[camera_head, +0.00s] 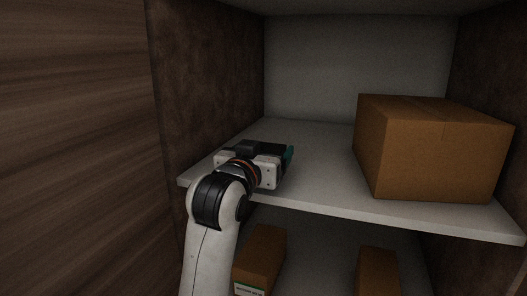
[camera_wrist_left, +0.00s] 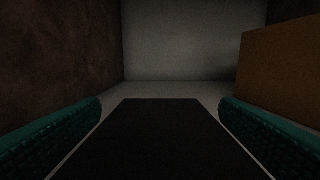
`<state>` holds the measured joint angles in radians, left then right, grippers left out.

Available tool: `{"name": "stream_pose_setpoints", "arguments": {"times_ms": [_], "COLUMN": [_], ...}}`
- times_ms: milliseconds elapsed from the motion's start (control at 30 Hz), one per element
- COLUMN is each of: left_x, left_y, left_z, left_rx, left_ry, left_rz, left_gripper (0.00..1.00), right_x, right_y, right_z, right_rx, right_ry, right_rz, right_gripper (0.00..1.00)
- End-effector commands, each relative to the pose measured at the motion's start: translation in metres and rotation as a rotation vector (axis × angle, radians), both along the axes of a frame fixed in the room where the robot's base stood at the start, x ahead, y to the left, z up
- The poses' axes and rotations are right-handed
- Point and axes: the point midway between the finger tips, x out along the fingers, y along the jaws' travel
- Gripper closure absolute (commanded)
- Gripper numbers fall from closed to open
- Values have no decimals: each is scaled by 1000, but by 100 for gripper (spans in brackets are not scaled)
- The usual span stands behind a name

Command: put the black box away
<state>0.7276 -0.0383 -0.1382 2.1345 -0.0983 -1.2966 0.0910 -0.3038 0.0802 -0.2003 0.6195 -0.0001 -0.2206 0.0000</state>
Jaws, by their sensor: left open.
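The black box (camera_wrist_left: 160,140) shows in the left wrist view as a dark flat-topped shape between the two teal finger pads of my left gripper (camera_wrist_left: 160,128). A gap shows between the box and each pad. In the head view my left gripper (camera_head: 284,157) is over the left part of the upper white shelf (camera_head: 315,180), jaws open. There the gripper hides most or all of the black box. I cannot tell exactly how the box rests on the shelf. My right gripper is out of view.
A large brown carton (camera_head: 430,150) stands on the right of the upper shelf. A dark side wall (camera_head: 205,75) is close on the left. The shelf between gripper and carton is clear. Two brown boxes (camera_head: 260,258) (camera_head: 377,272) are on the level below.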

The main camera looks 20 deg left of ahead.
Motion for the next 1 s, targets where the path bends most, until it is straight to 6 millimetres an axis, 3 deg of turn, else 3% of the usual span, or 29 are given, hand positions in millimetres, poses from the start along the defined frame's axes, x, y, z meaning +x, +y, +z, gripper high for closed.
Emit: {"name": "stream_pose_setpoints", "arguments": {"times_ms": [133,267,700,1000], "left_x": [0,-16,-103,-121], "left_y": [0,0,4,4], "left_z": [3,-1,1,2], "left_rx": [0,0,0,0], "left_ry": [-1,-4,-5,0], "left_rz": [0,-1,0,0], "left_gripper": [15,15,15,15], "right_x": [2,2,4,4], "right_y": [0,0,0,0], "right_z": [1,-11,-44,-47], "right_rx": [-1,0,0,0], "right_ry": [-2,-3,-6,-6], "right_rz": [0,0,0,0], "right_gripper": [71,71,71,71]}}
